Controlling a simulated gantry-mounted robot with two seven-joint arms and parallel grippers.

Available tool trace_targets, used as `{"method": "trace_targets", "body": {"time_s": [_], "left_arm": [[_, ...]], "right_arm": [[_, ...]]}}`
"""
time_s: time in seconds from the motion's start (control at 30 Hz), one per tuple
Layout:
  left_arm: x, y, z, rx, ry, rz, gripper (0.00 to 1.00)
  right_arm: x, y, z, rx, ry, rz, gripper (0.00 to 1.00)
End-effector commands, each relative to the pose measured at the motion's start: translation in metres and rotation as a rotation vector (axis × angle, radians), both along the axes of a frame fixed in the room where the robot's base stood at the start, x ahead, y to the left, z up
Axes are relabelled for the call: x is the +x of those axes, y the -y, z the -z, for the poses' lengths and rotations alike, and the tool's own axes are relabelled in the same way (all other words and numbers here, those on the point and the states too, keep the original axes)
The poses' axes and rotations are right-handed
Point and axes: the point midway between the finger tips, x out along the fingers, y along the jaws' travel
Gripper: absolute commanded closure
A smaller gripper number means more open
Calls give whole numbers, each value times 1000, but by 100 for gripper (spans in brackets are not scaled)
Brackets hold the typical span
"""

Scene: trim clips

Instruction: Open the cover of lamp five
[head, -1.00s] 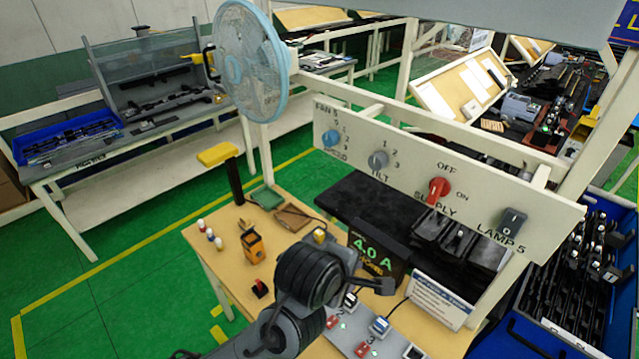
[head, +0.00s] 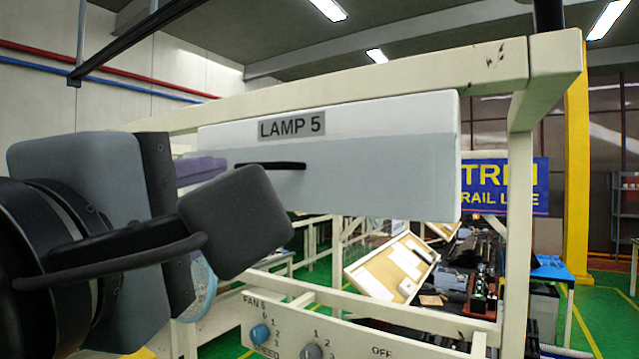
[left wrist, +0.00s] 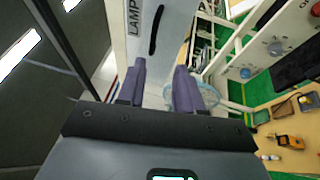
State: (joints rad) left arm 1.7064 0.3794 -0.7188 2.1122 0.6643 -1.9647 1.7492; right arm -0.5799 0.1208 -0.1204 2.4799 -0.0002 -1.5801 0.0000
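The lamp five housing (head: 390,115) is a long white box with a grey "LAMP 5" label, hung on a cream frame. Its front cover (head: 380,175) is a pale grey panel, apparently closed, with a slim black handle (head: 285,165). My left gripper (head: 222,167) comes in from the left with purple fingers just left of the handle. In the left wrist view the fingers (left wrist: 160,80) are apart with nothing between them, and the handle (left wrist: 157,30) lies beyond their tips. My wrist parts hide some of the housing's left side. My right gripper is out of view.
A cream beam (head: 440,72) runs above the housing and a post (head: 517,230) stands at its right. A panel with knobs (head: 345,345) is below. The blue fan (head: 203,288) is partly hidden behind my left wrist.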

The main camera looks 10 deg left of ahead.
Motion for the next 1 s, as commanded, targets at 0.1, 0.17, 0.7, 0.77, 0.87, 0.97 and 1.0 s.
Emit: {"method": "trace_targets", "body": {"time_s": [0.1,0.17,0.7,0.77,0.87,0.97,1.0], "left_arm": [[-3,0,-9,-1,19,0,65],[1,0,-12,-1,21,1,65],[80,-4,-26,-1,19,2,65],[86,-4,-26,-1,18,2,65],[93,-5,-27,-3,20,2,65],[97,-6,-26,-1,21,1,65],[98,-6,-26,-1,21,1,65]], "right_arm": [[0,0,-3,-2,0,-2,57],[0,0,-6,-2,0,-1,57],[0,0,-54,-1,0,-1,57],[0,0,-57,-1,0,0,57],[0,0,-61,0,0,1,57],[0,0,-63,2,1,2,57],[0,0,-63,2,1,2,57]]}}
